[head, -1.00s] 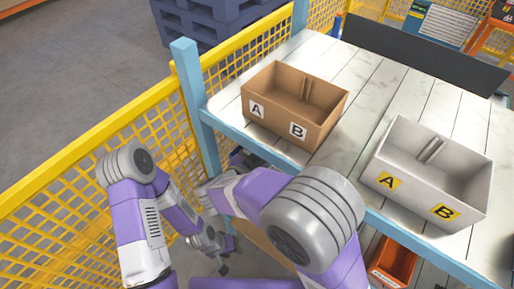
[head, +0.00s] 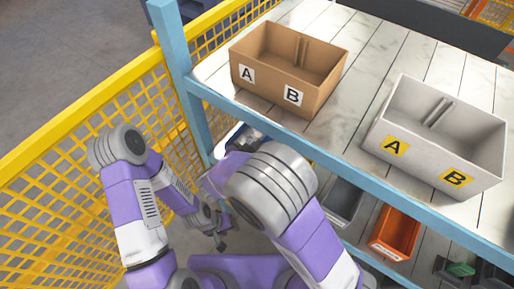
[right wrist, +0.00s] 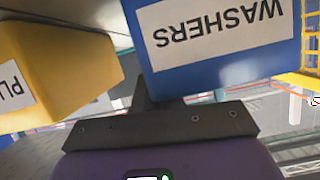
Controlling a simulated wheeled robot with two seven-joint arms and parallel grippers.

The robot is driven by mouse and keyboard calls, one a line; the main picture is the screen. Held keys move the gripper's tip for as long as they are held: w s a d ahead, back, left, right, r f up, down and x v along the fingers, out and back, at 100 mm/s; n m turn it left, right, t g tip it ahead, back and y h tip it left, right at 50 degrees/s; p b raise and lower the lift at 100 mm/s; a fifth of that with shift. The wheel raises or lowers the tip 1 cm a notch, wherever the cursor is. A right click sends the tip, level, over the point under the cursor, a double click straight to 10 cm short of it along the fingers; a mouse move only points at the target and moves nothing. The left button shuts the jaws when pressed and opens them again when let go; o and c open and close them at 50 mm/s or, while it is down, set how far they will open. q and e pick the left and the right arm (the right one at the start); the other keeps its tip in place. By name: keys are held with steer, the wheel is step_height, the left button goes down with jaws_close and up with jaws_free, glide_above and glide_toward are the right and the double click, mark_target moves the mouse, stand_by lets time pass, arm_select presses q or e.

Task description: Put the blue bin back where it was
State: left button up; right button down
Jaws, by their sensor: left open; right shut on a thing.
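The blue bin (right wrist: 220,60) fills the upper right of the right wrist view, with a white WASHERS label that reads upside down there. My right gripper (right wrist: 158,95) is shut on it; the grip itself is mostly hidden behind the gripper's dark body. In the head view, a small blue and white patch beside the shelf post may be part of this bin, but my right arm covers most of that spot. My left gripper (head: 221,242) is open and empty, low beside the yellow fence, away from the bin.
A yellow bin (right wrist: 60,65) is close beside the blue bin. A grey bin (head: 343,200) and an orange bin (head: 397,232) are on the lower shelf. A brown box (head: 275,78) and a grey box (head: 440,135) stand on the top. Yellow fence (head: 75,190) borders the left.

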steer(key=shift+r, duration=0.15)
steer(key=c, duration=1.2)
jaws_free()
steer(key=shift+c, duration=0.2)
steer(key=p+v, duration=0.2)
steer(key=v, duration=0.5)
steer(key=shift+s, duration=0.3)
steer(key=shift+a, duration=0.15)
